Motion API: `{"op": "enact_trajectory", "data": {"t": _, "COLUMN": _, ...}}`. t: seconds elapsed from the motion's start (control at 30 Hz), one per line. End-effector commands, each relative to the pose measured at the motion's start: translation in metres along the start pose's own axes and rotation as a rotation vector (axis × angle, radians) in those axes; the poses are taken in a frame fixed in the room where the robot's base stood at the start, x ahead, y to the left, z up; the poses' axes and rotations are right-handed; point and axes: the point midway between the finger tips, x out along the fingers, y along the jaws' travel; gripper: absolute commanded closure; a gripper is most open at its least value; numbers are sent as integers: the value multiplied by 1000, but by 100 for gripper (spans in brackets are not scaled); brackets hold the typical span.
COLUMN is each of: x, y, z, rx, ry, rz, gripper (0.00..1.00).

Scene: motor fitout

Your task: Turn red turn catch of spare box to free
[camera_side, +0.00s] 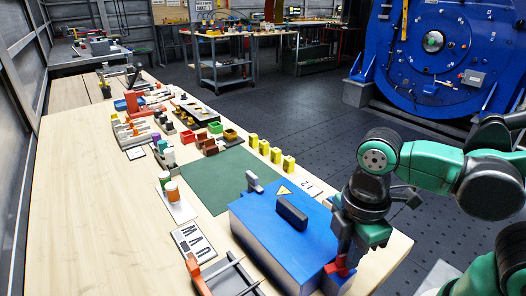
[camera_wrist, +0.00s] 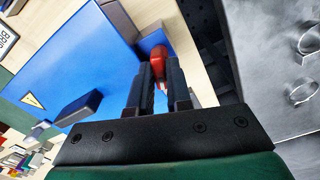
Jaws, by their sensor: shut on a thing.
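The spare box is a blue box (camera_side: 275,226) with a dark handle and a yellow warning label on its lid, at the near right of the bench. Its lid (camera_wrist: 75,60) fills the left of the wrist view. The red turn catch (camera_side: 338,268) is at the box's right side, under my gripper (camera_side: 343,258). In the wrist view the red catch (camera_wrist: 158,62) sits between the fingertips of my gripper (camera_wrist: 157,80). The fingers are shut on it. The fingers hide part of the catch, and I cannot tell its exact turn angle.
A green mat (camera_side: 213,180) lies beyond the box, with several yellow blocks (camera_side: 264,147) along its right edge. A lettered card (camera_side: 194,243) and a grey rack with a red part (camera_side: 222,276) lie left of the box. The wooden bench (camera_side: 90,220) is bare at left.

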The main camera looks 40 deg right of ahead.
Motion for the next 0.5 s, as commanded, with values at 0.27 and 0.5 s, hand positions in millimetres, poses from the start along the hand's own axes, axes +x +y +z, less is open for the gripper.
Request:
{"op": "enact_trajectory", "data": {"t": 0.27, "x": 0, "y": 0, "z": -1, "rx": -205, "ry": 4, "rz": 3, "gripper": 100}}
{"op": "enact_trajectory", "data": {"t": 0.5, "x": 0, "y": 0, "z": -1, "rx": -312, "ry": 5, "rz": 3, "gripper": 100}}
